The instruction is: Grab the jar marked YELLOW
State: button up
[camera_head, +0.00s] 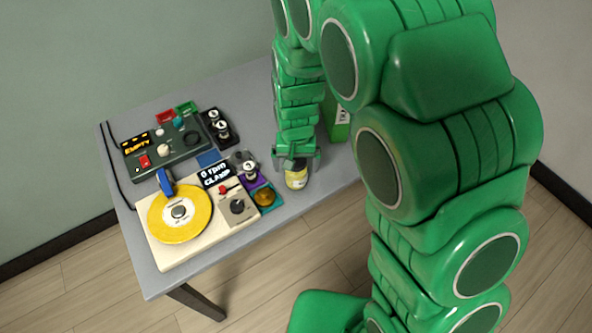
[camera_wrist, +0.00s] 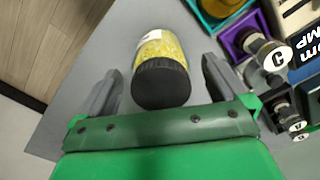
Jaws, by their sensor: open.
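A jar (camera_wrist: 157,72) with a black lid, a white label band and yellow contents stands between the two fingers of my gripper (camera_wrist: 158,88) in the wrist view. Its label is too small to read. The fingers are open, with a gap on each side of the jar. In the head view, the jar (camera_head: 296,180) stands on the table near its right front edge, and my gripper (camera_head: 296,160) is right above and behind it, partly hiding its lid.
A cream turntable-like device with a yellow disc (camera_head: 196,217) and a dark control box (camera_head: 186,147) fill the table's left. Small bottles (camera_head: 248,168) and coloured trays (camera_head: 264,196) stand left of the jar. A green box (camera_head: 338,125) stands behind. The grey table (camera_head: 335,178) is bare right of the jar.

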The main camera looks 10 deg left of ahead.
jog(key=shift+w+f, duration=0.15)
jog(key=shift+f, duration=1.9)
jog(key=shift+c, duration=0.3)
jog(key=c, duration=1.3)
jog(key=shift+r, duration=0.15)
jog(key=shift+r, duration=0.55)
jog(key=shift+s+d+r, duration=1.1)
jog(key=shift+s+r, duration=0.85)
jog(key=shift+s, duration=0.1)
jog(key=shift+s+d+r, duration=1.15)
jog(key=shift+s+r, duration=0.8)
jog(key=shift+s, duration=0.1)
jog(key=shift+s+d+r, duration=1.1)
jog(key=shift+s+r, duration=0.85)
jog(key=shift+s, duration=0.1)
